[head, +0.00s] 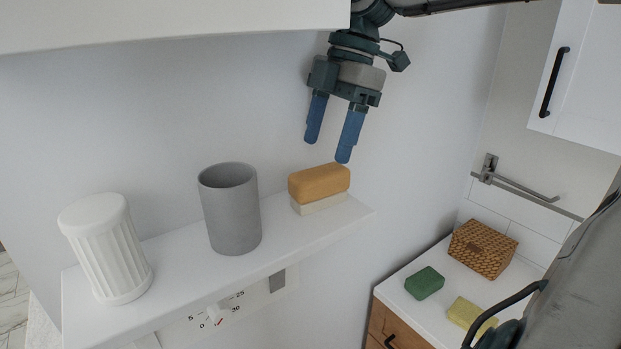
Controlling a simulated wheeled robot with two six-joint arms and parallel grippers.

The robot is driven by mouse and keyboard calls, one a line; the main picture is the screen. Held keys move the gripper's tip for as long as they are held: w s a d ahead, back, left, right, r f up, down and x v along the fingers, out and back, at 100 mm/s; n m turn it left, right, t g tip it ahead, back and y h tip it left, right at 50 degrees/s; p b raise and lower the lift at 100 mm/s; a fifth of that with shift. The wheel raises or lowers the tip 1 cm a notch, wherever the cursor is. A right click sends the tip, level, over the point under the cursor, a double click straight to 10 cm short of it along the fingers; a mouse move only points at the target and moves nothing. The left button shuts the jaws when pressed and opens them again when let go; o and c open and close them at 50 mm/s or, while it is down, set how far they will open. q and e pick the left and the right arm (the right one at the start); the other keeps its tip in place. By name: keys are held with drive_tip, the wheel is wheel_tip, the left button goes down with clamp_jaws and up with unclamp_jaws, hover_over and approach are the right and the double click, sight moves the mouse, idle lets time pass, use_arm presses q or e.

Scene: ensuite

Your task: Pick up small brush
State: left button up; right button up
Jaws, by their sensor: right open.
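The small brush (319,182) has an orange-brown back over a pale lower layer. It lies at the right end of a white shelf (345,222), bristle side seemingly down. My right gripper (327,148) has blue fingers that point down, spread apart with nothing between them. In the picture its fingertips are just above the brush; the exact gap in depth is hard to judge. The brush is almost fully visible. My left gripper is not in view.
A grey cup (231,210) stands left of the brush, and a ribbed white jar (106,250) farther left. A white cabinet underside (170,20) overhangs at top. Lower right, a counter holds a green block (424,283), a yellow block (468,314) and a wicker box (483,249).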

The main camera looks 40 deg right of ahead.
sight(317, 188)
drive_tip(key=shift+s+a+f, duration=0.15)
drive_tip(key=shift+f, duration=0.45)
drive_tip(key=shift+s+a+f, duration=0.1)
drive_tip(key=shift+f, duration=0.45)
drive_tip(key=shift+w+a+f+p, duration=0.1)
drive_tip(key=shift+w+f+p, duration=0.05)
drive_tip(key=shift+f+p, duration=0.15)
drive_tip(key=shift+w+a+f, duration=0.1)
drive_tip(key=shift+w+f, duration=0.1)
drive_tip(key=shift+f, duration=0.1)
drive_tip(key=p+x, duration=0.3)
drive_tip(key=x, duration=0.1)
drive_tip(key=shift+f, duration=0.4)
use_arm(q)
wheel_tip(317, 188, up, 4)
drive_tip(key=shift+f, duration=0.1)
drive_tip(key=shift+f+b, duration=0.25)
drive_tip(key=shift+b, duration=0.1)
use_arm(e)
drive_tip(key=shift+f, duration=0.2)
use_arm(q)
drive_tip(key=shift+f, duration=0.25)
